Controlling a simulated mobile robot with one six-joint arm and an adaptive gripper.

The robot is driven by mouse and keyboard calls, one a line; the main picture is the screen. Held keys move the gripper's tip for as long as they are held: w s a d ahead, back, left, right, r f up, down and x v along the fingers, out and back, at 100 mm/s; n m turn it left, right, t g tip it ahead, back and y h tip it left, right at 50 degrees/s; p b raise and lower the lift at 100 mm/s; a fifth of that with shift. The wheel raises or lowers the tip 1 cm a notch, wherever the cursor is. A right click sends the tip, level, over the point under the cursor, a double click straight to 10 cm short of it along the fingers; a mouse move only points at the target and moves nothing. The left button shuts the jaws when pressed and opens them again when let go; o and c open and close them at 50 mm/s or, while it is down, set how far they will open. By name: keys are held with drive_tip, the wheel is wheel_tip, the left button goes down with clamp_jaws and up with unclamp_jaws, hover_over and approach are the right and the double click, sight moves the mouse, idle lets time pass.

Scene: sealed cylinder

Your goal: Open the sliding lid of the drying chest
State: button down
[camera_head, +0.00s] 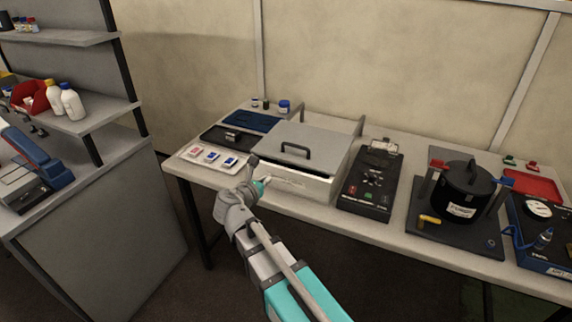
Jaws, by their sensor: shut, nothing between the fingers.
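The drying chest (300,188) is a pale box near the middle of the bench. My arm hides part of the bench's front edge.
A white tray (187,157) with small coloured items lies left of the chest. A black control box (363,207) stands close on its right, then a black pot (468,190). Two grey uprights rise at the chest's back. Blue-capped jars (284,107) stand behind.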

drive_tip(key=shift+w+d, duration=0.1)
drive_tip(key=shift+w, duration=0.05)
drive_tip(key=b, duration=0.3)
approach(288, 161)
drive_tip(key=x, duration=0.6)
drive_tip(key=shift+f, duration=0.2)
drive_tip(key=shift+w+d, duration=0.15)
drive_tip(key=shift+w, duration=0.45)
